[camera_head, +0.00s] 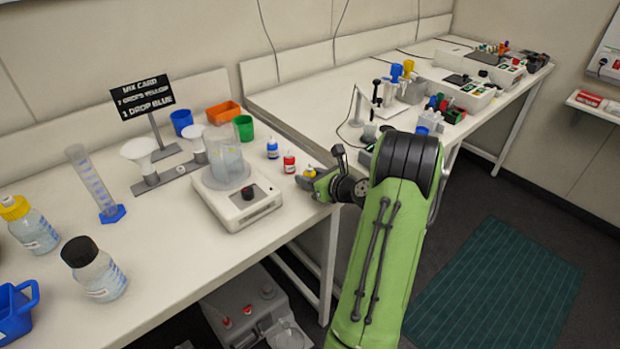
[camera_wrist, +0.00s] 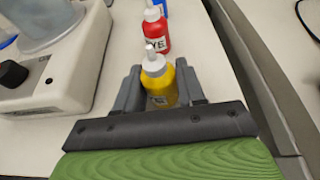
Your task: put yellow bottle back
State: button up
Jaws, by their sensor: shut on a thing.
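The yellow dye bottle (camera_wrist: 160,84) stands between the two fingers of my gripper (camera_wrist: 160,88) in the wrist view, with its white nozzle pointing away. My gripper (camera_head: 310,178) is shut on it. In the head view only a little yellow of the bottle (camera_head: 310,171) shows, near the right front edge of the bench. The red dye bottle (camera_head: 289,162) is just beyond it, and the blue dye bottle (camera_head: 272,148) is behind the red one. The three bottles form a row. I cannot tell whether the yellow bottle touches the bench.
A white stirrer (camera_head: 238,205) with a glass beaker (camera_head: 228,163) stands left of the bottles. A green cup (camera_head: 244,128) and an orange tray (camera_head: 223,112) are behind. The bench edge is close on the right in the wrist view.

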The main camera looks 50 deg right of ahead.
jog(key=o, duration=0.9)
jog(key=shift+f, duration=0.1)
jog(key=shift+o, duration=0.2)
jog(key=shift+s+r, duration=0.3)
jog(key=p+v, duration=0.2)
jog(key=v, duration=0.9)
jog(key=w+a+n+g+y, duration=0.1)
jog(key=a+n, duration=0.2)
jog(key=w+a+r+n+g+y, duration=0.1)
jog(key=w+a+n, duration=0.1)
jog(key=a+n, duration=0.1)
jog(key=w+a+r+n+y, duration=0.1)
jog(key=a+n, duration=0.2)
jog(key=a, duration=0.2)
jog(key=shift+w+r+g, duration=0.15)
jog(key=shift+w+g, duration=0.2)
jog(key=shift+g, duration=0.05)
jog(key=s+a+r+n+g, duration=0.2)
jog(key=s+a+n+g, duration=0.1)
jog(key=a+n, duration=0.6)
jog(key=s+a+r+n+g, duration=0.2)
jog(key=a+n, duration=0.7)
jog(key=s+a+r+n+h, duration=0.1)
jog(key=s+a+r+n, duration=0.1)
jog(key=s+n, duration=0.8)
jog(key=shift+s+a+g+h, duration=0.2)
jog(key=shift+a+g+h, duration=0.15)
jog(key=shift+a, duration=0.4)
